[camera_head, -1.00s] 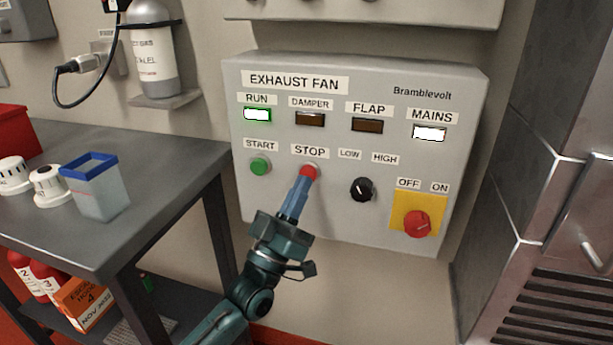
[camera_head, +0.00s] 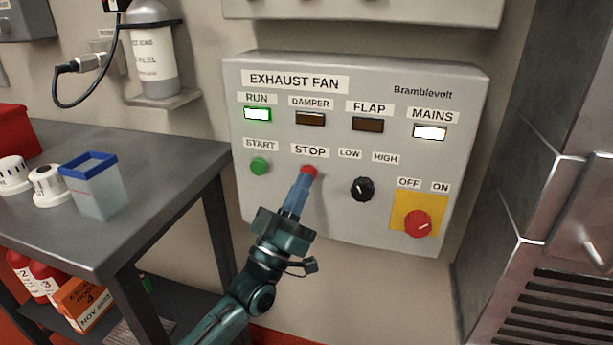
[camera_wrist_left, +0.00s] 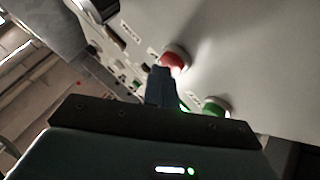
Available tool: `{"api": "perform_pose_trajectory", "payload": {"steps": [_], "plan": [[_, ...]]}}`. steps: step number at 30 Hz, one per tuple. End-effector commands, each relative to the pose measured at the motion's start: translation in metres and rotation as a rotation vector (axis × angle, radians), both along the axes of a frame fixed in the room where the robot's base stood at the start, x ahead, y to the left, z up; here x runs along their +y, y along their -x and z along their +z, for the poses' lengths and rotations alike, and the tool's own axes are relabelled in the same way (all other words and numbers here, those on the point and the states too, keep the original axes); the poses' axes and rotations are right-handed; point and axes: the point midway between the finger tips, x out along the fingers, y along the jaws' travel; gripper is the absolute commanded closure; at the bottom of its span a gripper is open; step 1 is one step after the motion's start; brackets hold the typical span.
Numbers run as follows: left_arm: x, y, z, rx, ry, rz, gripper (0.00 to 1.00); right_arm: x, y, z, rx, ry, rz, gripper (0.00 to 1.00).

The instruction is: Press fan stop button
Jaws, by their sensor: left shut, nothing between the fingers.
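The grey exhaust fan control box (camera_head: 335,215) is on the wall. Its red stop button (camera_head: 309,170) sits under the STOP label, right of the green start button (camera_head: 260,166). The RUN lamp (camera_head: 257,114) is lit green-white and the MAINS lamp (camera_head: 429,132) is lit white. My left gripper (camera_head: 303,180) is shut and empty, its fingertips just below the stop button, overlapping its lower edge in the head view. In the left wrist view the red stop button (camera_wrist_left: 174,58) shows just beyond the fingertips. I cannot tell whether they touch. My right gripper is not in view.
A black LOW/HIGH knob (camera_head: 362,189) and a red OFF/ON rotary switch (camera_head: 417,223) on a yellow plate are to the right. A dark table (camera_head: 150,215) with a blue-rimmed container (camera_head: 95,190) stands at left. A metal cabinet (camera_head: 550,180) stands at right.

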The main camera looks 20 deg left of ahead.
Motion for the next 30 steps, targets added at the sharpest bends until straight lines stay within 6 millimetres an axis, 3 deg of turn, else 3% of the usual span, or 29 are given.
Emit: {"api": "perform_pose_trajectory", "payload": {"steps": [19, 30], "plan": [[0.000, -0.004, 0.000, 0.002, -0.001, 0.000, 1.00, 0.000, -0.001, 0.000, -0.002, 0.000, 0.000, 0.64], [0.000, 0.014, 0.001, 0.002, -0.001, 0.000, 1.00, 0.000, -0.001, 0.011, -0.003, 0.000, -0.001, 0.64]]}}
